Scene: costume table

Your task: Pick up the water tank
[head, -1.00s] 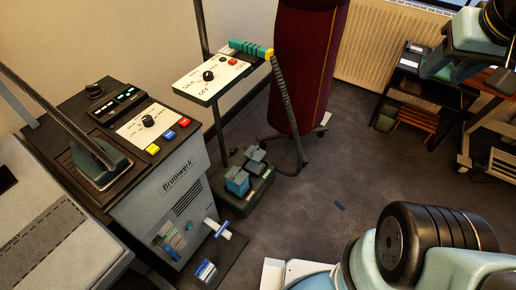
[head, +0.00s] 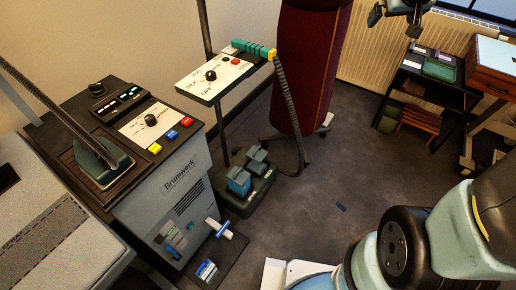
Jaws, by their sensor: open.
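No part is clearly labelled as the water tank. A blue block-like part (head: 238,181) with a grey top sits on the dark base (head: 240,208) of the upright steamer, behind the grey Brumwerk machine, and may be the tank. A dark grey part (head: 257,158) stands just behind it. My gripper (head: 394,24) is at the top edge, right of centre, partly cut off by the frame. Its dark fingers are apart with nothing seen between them. It is well away from the steamer base.
The steamer's control panel (head: 213,76) and ribbed hose (head: 291,115) overhang the base. The Brumwerk machine (head: 175,185) stands at left, with a white-and-blue lever (head: 218,229) low in front. A maroon padded form (head: 308,70) stands behind. The carpet (head: 335,180) is open at centre.

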